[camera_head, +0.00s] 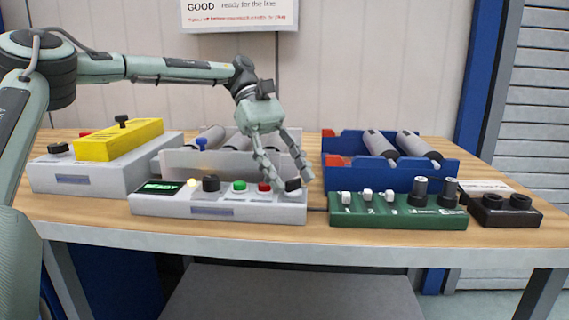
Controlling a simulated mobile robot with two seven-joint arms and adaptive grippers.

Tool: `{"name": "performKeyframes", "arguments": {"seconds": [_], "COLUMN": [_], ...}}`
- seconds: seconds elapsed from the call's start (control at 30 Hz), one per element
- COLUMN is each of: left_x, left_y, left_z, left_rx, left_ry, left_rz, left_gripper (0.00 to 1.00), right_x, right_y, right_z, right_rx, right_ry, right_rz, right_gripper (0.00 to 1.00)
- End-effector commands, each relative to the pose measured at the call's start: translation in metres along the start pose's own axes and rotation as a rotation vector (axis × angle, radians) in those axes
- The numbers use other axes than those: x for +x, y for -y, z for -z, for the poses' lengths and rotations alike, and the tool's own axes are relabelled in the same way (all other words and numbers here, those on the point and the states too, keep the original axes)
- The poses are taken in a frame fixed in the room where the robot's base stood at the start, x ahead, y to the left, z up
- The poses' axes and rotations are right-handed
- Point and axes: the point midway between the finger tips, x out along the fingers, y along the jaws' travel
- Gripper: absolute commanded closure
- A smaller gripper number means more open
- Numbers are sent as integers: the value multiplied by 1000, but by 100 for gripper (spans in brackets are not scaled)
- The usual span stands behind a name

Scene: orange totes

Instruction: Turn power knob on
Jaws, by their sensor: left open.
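A light grey control box (240,206) sits at the front of the wooden table. It carries a lit green display (161,187), a black knob (211,183), a green button (239,186), a red button (264,187) and another black knob (292,185) at its right end. I cannot read which knob is the power one. My left gripper (287,176) points down over the box's right end, fingers spread. Its fingertips are close around the right-end knob; I cannot tell whether they touch it. My right gripper is not in view.
A grey box with a yellow block (119,140) stands at the left. Behind are a white bin and a blue bin (383,177) holding grey cylinders. A green switch panel (396,212) and a black two-hole block (505,212) stand at the right. A sign (240,14) hangs behind.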

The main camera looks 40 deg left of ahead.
Motion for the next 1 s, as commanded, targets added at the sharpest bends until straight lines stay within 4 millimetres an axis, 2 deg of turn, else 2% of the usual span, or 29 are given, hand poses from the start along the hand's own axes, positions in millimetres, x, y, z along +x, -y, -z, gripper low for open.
{"name": "performKeyframes", "arguments": {"seconds": [0.17, 0.4, 0.6, 0.8, 1.0], "left_x": [-21, -74, -104, -117, -118], "left_y": [-1, -2, -1, 0, 0], "left_z": [0, 0, 1, 0, 0], "left_rx": [-1, -3, -2, -1, 1], "left_ry": [-2, -3, -2, -1, 0], "left_rz": [-3, -3, -1, 0, 0], "left_gripper": [50, 50, 50, 50, 50], "right_x": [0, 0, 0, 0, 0], "right_y": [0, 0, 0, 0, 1], "right_z": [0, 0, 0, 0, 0], "right_rx": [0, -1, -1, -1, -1], "right_ry": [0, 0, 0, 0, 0], "right_rz": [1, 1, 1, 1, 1], "right_gripper": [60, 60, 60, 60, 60]}}
